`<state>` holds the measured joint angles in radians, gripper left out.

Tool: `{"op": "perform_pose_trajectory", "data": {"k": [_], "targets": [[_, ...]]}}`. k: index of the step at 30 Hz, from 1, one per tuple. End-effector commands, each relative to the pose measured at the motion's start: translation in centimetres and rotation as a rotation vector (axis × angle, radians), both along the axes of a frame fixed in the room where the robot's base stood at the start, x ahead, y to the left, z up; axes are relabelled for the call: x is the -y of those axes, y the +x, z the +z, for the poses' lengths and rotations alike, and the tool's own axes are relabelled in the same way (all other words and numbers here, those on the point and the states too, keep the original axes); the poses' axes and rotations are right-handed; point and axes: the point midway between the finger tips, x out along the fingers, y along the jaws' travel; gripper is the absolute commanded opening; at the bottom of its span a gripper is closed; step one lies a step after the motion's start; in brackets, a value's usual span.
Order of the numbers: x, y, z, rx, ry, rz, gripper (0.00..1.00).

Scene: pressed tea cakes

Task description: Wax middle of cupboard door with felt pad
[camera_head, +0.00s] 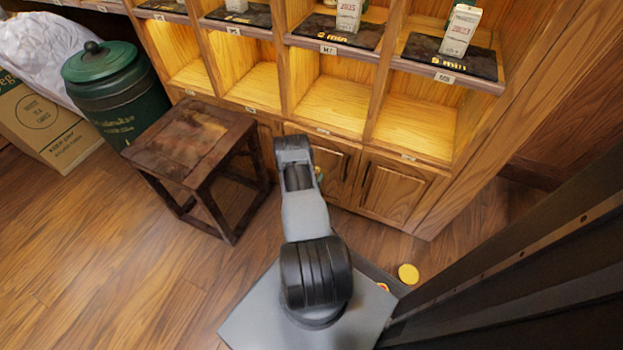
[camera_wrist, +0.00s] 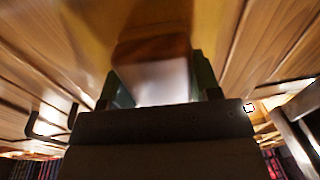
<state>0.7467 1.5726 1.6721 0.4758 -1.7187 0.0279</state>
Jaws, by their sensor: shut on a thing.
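The wooden cupboard doors (camera_head: 391,188) with dark upright handles are at the bottom of the shelf unit. My arm reaches to them and hides part of the door front in the head view. In the wrist view, my gripper (camera_wrist: 160,82) is shut on a block with a brown top and a pale lower part, which looks like the felt pad (camera_wrist: 158,76). Blurred wood panels surround it, and a dark handle (camera_wrist: 42,127) is at the left. I cannot tell whether the pad touches the door.
A dark wooden stool (camera_head: 190,140) stands close left of my arm. A yellow disc (camera_head: 408,274) is at the right. Floor is free at lower left.

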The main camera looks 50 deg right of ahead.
Motion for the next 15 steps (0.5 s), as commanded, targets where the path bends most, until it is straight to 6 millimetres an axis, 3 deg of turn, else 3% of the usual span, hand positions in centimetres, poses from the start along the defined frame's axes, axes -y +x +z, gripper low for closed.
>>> {"op": "perform_pose_trajectory", "data": {"k": [1,15], "targets": [[1.7,-5.7,0.7,-0.041,0.018,-0.116,0.19],[0.8,-2.9,0.0,-0.048,0.024,-0.13,0.19]]}}
